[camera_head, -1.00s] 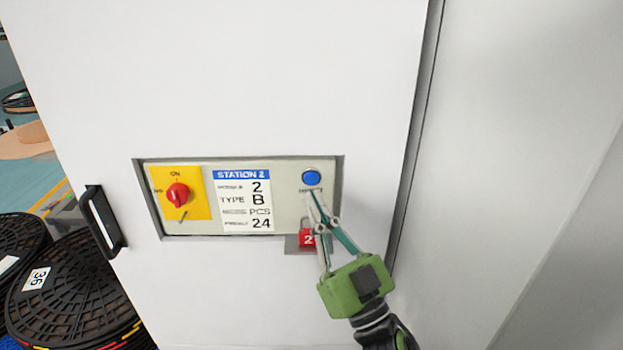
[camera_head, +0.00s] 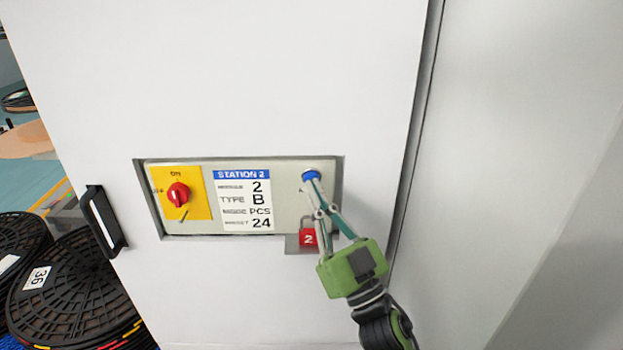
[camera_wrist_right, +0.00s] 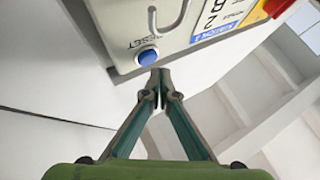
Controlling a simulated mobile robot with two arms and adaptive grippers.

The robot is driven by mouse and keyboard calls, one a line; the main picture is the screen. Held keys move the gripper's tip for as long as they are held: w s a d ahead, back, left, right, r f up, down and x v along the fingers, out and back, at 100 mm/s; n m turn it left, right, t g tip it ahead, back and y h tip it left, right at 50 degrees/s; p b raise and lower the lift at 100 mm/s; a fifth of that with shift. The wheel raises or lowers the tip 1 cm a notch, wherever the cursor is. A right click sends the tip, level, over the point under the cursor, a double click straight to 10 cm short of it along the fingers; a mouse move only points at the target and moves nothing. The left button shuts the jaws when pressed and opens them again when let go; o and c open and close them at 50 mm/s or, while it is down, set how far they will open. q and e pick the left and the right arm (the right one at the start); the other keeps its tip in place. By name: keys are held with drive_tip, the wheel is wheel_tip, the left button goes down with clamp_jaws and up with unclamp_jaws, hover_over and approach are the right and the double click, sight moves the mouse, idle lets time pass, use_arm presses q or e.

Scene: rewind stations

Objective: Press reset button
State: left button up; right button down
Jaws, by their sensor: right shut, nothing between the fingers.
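The blue reset button (camera_head: 311,175) sits at the upper right of the station 2 control panel (camera_head: 285,215). In the right wrist view the button (camera_wrist_right: 148,56) shows beside the word RESET. My right gripper (camera_head: 311,183) is shut and empty, its fingertips together at the lower edge of the button and overlapping it in the head view. In the wrist view the fingertips (camera_wrist_right: 158,72) appear just below the button; whether they touch it I cannot tell. My left gripper is not in view.
The panel also holds a red rotary switch (camera_head: 178,194) on a yellow plate and a station label (camera_head: 244,200). A black door handle (camera_head: 105,221) and black reels (camera_head: 75,290) are at the left.

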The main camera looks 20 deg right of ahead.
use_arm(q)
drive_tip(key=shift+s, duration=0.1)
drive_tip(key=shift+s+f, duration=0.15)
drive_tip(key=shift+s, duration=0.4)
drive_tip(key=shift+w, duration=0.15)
use_arm(e)
drive_tip(key=shift+w, duration=0.1)
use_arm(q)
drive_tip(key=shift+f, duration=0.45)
use_arm(e)
drive_tip(key=shift+w+d, duration=0.15)
drive_tip(key=shift+w, duration=0.15)
drive_tip(key=shift+w, duration=0.15)
